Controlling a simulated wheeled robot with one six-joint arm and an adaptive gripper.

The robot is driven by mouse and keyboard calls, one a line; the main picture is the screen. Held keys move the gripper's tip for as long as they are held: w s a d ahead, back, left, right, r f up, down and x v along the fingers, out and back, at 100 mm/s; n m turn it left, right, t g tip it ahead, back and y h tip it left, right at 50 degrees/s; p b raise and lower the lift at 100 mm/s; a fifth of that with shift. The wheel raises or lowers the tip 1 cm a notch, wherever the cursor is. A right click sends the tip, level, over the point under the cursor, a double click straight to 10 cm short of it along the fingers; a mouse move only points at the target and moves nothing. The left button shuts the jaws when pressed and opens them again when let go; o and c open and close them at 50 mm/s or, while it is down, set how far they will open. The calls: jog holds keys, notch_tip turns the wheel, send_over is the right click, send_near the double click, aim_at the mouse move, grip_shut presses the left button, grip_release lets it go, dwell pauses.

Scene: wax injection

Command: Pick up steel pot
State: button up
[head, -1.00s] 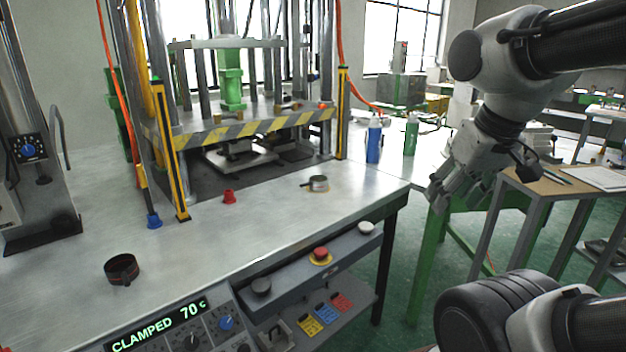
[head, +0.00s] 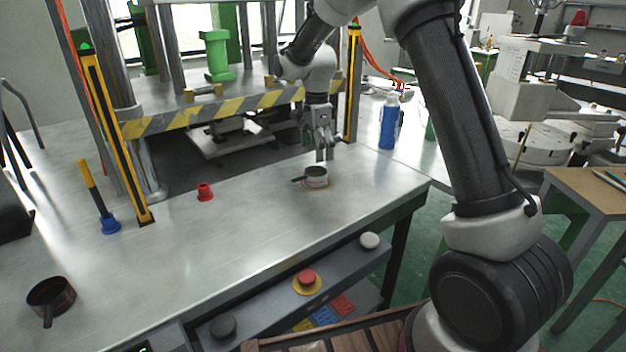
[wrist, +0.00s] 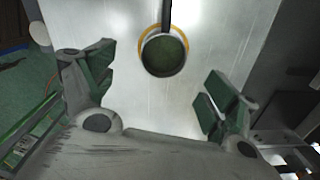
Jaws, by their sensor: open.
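The steel pot (head: 316,177) is a small round pot with a dark handle pointing left. It stands upright on a yellow ring mark near the right end of the metal table (head: 250,235). In the wrist view the pot (wrist: 164,55) shows from above with a green inside, its handle toward the top edge. My gripper (head: 322,158) is just above the pot, pointing down. In the wrist view my gripper (wrist: 155,92) has its two fingers spread wide and nothing between them; the pot lies ahead of the fingertips.
A dark brown pot (head: 50,297) stands at the table's left. A small red cone-like piece (head: 205,192) stands left of the steel pot. A blue bottle (head: 389,122) is to the right. The press with its striped bar (head: 215,112) rises behind my gripper. The table middle is clear.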

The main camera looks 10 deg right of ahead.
aim_at(315, 171)
notch_tip(315, 171, down, 3)
jog(key=shift+w+a+f, duration=0.15)
jog(key=f, duration=0.5)
jog(key=shift+w, duration=0.2)
jog(key=c, duration=1.3)
